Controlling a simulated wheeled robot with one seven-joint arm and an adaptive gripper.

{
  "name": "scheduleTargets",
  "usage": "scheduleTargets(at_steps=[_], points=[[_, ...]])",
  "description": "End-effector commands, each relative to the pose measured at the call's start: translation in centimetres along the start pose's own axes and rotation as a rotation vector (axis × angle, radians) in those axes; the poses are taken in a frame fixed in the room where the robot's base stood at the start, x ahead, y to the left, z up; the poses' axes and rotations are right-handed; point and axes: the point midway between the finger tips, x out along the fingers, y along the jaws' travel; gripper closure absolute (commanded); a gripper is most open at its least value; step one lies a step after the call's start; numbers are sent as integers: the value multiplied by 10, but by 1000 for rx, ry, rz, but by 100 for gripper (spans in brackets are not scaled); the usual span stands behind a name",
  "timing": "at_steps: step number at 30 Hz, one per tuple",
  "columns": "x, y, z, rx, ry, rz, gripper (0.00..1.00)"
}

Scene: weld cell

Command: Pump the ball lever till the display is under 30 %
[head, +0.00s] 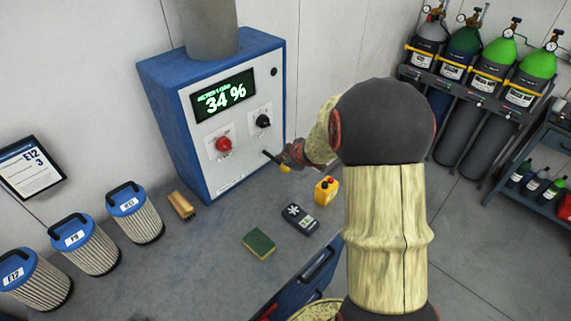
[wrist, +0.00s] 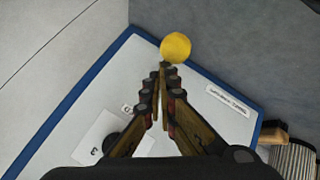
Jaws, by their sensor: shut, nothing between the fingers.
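The white-fronted blue cabinet (head: 180,110) stands against the wall in the head view. Its display (head: 224,95) reads 34 % in bright characters. The yellow ball (wrist: 175,47) of the lever shows in the wrist view, just beyond my fingertips. In the head view the lever's dark arm (head: 268,155) sticks out low on the cabinet's right side, and my gripper (head: 286,161) is beside its outer end. My gripper (wrist: 163,72) is shut with nothing between the fingers. Its tips are close to the ball; I cannot tell whether they touch it.
The cabinet front carries a red knob (head: 224,144) and a black knob (head: 263,121). A green sponge (head: 259,244), a dark meter (head: 299,218), a yellow box with a red button (head: 327,190) and a wooden brush (head: 182,205) lie on the bench. Filter canisters (head: 85,245) stand left.

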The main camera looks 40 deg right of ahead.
Motion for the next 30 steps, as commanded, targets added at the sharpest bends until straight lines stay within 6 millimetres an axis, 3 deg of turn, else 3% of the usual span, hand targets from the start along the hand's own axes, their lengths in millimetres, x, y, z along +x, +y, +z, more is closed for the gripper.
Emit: scheduleTargets(at_steps=[30], points=[[7,-5,5,0,0,0,100]])
